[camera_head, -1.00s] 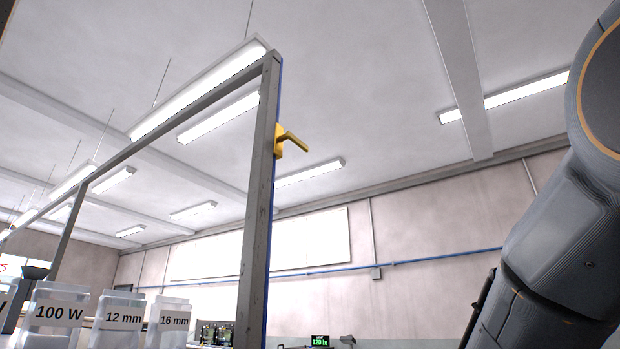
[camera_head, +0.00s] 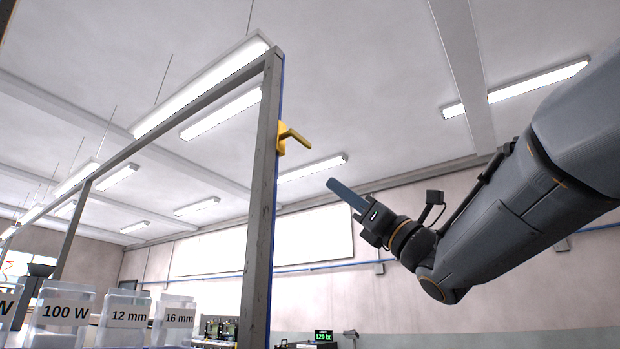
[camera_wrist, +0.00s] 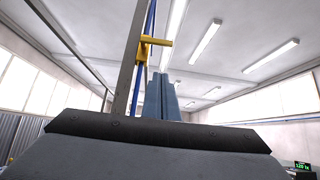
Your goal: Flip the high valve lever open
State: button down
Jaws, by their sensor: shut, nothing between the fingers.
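The yellow valve lever (camera_head: 292,135) is mounted high on the right side of a grey post (camera_head: 260,200). Its handle sticks out to the right and slightly down in the head view. My gripper (camera_head: 331,183) is shut and empty, to the right of the lever and a little below it in the picture, apart from it. In the wrist view the lever (camera_wrist: 156,41) shows above my shut fingers (camera_wrist: 160,76), beside the post and a blue pipe (camera_wrist: 147,30).
A frame beam (camera_head: 180,115) runs left from the post top. Clear bins (camera_head: 126,318) labelled 100 W, 12 mm and 16 mm stand at lower left. A green display (camera_head: 323,336) is at the bottom. The space between my gripper and the lever looks clear.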

jog(key=s+d+r+p+x, duration=0.1)
jog(key=r+p+x, duration=0.1)
jog(key=p+x, duration=0.6)
jog(key=shift+d+x, duration=0.2)
jog(key=shift+x, duration=1.95)
jog(key=shift+w+r+n+g+y+b, duration=0.15)
jog(key=shift+n+g+y+b, duration=0.2)
jog(key=shift+b, duration=0.4)
